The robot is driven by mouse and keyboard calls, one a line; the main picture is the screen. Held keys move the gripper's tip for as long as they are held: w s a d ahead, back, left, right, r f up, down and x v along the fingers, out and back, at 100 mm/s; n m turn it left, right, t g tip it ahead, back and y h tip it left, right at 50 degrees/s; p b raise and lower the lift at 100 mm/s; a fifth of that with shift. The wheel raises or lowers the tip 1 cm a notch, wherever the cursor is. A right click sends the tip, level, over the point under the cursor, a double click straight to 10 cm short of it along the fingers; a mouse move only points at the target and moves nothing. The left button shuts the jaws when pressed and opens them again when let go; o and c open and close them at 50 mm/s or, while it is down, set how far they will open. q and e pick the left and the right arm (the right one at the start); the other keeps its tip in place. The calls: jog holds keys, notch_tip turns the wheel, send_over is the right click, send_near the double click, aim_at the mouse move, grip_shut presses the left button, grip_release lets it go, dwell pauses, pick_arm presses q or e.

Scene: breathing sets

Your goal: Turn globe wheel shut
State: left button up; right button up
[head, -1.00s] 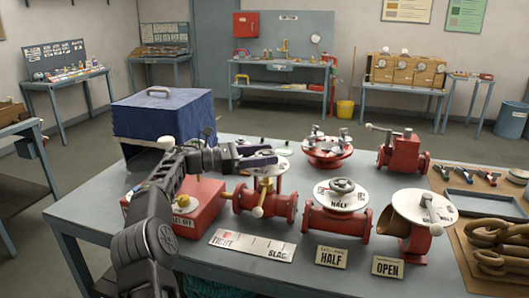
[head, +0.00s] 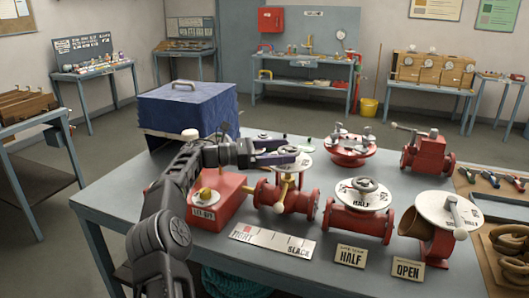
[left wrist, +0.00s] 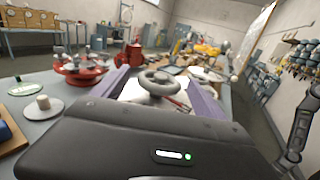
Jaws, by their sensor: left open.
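The globe valve (head: 345,222) is a red flanged body with a white disc on top and a dark round wheel (head: 367,186) above it. A sign marked HALF (head: 350,257) stands in front. In the left wrist view the wheel (left wrist: 160,83) shows ahead, between the finger lines, over a white disc. My left gripper (head: 285,152) is open and empty. In the head view its purple fingers point right, over the neighbouring red valve with a yellow lever (head: 284,188), left of the wheel and apart from it. My right gripper is not in view.
A red box (head: 215,197) and a blue-covered case (head: 190,108) stand at the left. An OPEN-signed valve (head: 440,222) is right of the globe valve. A red round fitting (head: 350,148) and another valve (head: 428,155) are behind. A TIGHT/SLACK plate (head: 272,242) lies in front.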

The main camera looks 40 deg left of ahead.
pick_arm(q)
jog(key=v, duration=0.3)
jog(key=shift+s+a+r+p, duration=0.1)
jog(key=shift+a+p, duration=0.1)
jog(key=shift+p, duration=0.2)
jog(key=shift+p+v, duration=0.6)
jog(key=shift+v, duration=0.7)
jog(key=shift+d, duration=0.1)
